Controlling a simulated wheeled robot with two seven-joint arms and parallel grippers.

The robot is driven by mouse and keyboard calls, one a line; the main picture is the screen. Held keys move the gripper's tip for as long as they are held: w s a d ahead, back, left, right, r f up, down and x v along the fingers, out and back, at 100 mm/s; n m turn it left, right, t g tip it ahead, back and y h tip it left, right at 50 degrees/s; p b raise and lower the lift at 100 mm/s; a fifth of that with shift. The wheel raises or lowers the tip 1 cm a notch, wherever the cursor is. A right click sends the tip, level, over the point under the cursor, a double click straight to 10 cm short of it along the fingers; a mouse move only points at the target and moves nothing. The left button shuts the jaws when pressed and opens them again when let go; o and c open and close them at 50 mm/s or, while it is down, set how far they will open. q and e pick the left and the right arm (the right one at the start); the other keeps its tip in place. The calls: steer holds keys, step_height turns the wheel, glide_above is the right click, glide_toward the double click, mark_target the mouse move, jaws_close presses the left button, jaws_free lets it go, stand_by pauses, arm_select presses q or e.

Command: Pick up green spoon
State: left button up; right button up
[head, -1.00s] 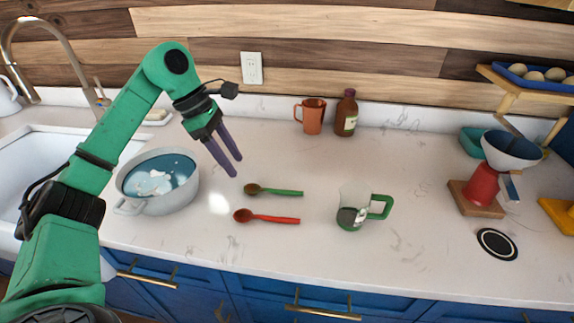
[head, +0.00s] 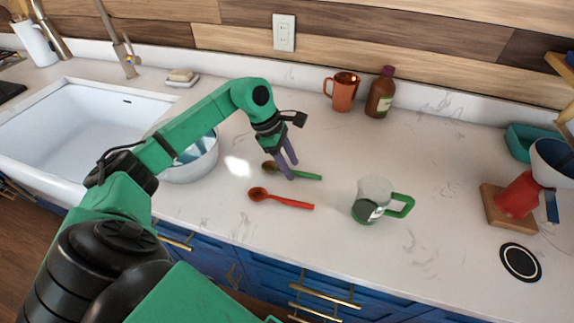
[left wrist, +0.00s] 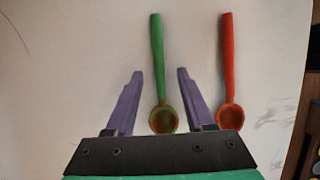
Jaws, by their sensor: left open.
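The green spoon (head: 298,174) lies flat on the white counter, its bowl to the left and its handle to the right. My left gripper (head: 291,172) is open with its purple fingers down over the spoon near the bowl end. In the left wrist view, the green spoon (left wrist: 158,75) has its bowl between the two open fingers (left wrist: 160,85), with a gap on each side. The handle points away beyond the fingertips. I cannot tell whether the fingertips touch the counter. My right gripper is not in view.
A red spoon (head: 285,200) lies in front of the green one, just outside the fingers. A glass jug with a green handle (head: 373,200) stands to the right. A pot (head: 195,160) is behind my left arm. A copper mug (head: 343,92) and brown bottle (head: 381,93) stand at the back.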

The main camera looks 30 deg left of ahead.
arm_select(q)
steer(key=shift+d+f, duration=0.15)
steer(key=shift+f, duration=0.25)
steer(key=shift+c, duration=0.3)
jaws_close()
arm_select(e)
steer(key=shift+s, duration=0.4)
